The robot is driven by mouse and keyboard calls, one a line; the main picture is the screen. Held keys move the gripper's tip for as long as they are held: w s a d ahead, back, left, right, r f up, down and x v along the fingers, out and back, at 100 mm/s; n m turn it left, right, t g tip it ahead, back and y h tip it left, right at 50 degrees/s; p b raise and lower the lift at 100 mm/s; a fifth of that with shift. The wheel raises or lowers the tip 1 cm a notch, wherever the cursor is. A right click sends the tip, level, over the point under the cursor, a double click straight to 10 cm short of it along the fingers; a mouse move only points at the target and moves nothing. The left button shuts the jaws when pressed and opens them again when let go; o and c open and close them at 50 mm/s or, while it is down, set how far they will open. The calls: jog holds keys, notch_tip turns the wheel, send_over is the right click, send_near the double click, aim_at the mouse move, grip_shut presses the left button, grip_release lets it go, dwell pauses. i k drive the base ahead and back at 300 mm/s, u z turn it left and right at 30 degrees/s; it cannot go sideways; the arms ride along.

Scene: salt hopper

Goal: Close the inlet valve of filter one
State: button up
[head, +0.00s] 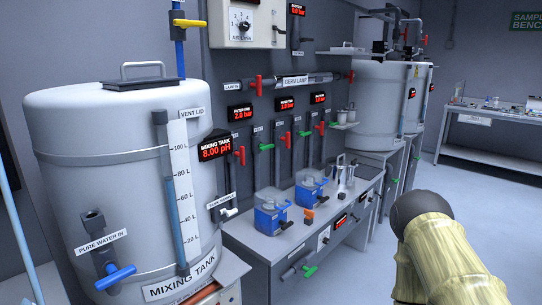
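A row of pipes with small valve handles runs along the grey wall panel behind the bench. Red handles stand at the left (240,155), middle (287,139) and right (321,128) of the row. Green handles sit beside them, one at the left (265,147) and one in the middle (305,133). The small tags on these valves are too small to read, so I cannot tell which is the inlet of filter one. Red displays, the left one (239,112) showing 2.0, hang above the pipes. My gripper is not in view.
A large mixing tank (95,165) with a blue-handled valve (115,277) fills the left. Two blue pumps (271,215) (311,189) stand on the bench. A beige-covered part of my arm covers the lower right. Floor beyond is open.

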aim_at(242, 154)
jog(key=z, duration=0.65)
jog(key=i, duration=0.95)
jog(key=u, duration=1.75)
